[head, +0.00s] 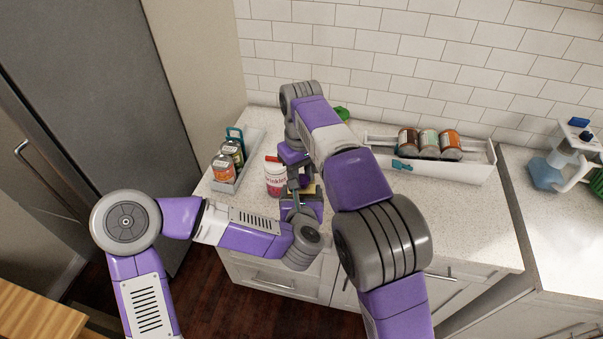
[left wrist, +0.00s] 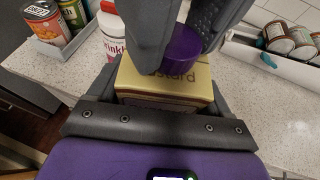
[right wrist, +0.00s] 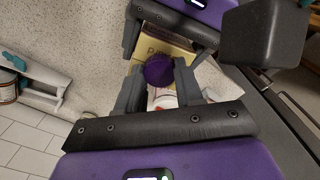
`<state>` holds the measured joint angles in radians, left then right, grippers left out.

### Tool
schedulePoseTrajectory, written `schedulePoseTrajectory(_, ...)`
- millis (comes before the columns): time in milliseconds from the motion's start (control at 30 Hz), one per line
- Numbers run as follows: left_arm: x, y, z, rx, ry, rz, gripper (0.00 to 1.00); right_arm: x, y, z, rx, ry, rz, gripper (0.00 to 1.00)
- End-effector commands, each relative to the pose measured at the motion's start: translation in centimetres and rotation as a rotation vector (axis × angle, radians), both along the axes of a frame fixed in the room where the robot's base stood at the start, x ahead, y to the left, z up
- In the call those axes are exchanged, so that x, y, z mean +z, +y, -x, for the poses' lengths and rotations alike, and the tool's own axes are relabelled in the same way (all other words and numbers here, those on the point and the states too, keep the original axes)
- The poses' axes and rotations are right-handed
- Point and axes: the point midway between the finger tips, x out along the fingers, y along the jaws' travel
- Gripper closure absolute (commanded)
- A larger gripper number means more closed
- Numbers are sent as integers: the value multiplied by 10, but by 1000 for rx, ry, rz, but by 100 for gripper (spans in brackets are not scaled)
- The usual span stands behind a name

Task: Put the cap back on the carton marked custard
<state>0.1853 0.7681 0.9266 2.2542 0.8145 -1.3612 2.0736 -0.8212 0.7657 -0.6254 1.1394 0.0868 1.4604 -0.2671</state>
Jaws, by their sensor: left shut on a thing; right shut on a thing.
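The carton marked custard (left wrist: 165,82) is yellow and brown, and only part of its lettering shows in the left wrist view. My left gripper (left wrist: 160,98) is shut on the carton, one finger at each side. A purple cap (right wrist: 158,70) is between the fingers of my right gripper (right wrist: 158,84), which is shut on it. The cap also shows in the left wrist view (left wrist: 183,48), right by the carton's top. I cannot tell whether they touch. In the head view my arms hide most of the carton.
A white sprinkles tub (head: 275,180) with a red lid stands close left of the carton. A grey caddy (head: 226,187) with cans is further left. A white rack (head: 470,172) with several cans stands at the right by the tiled wall. The counter's front right is clear.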

Motion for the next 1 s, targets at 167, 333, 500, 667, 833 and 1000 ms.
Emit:
schedulePoseTrajectory(167, 1, -1, 0, -2, -3, 1, 100, 0, 0, -1, -333, -3, 1, 100)
schedulePoseTrajectory(333, 1, -1, 0, -2, -3, 1, 100, 0, 0, -1, -658, -4, 2, 100)
schedulePoseTrajectory(500, 1, -1, 0, -2, -3, 1, 100, 0, 0, -1, -942, -3, 3, 100)
schedulePoseTrajectory(667, 1, -1, 0, -3, -3, 1, 100, 0, 0, -1, -965, -3, 3, 100)
schedulePoseTrajectory(833, 1, -1, 0, -3, -3, 1, 100, 0, 0, -1, -963, -3, 3, 41)
schedulePoseTrajectory(1000, 2, -1, 0, -2, -4, 1, 100, 0, 0, 0, -962, -2, 4, 39)
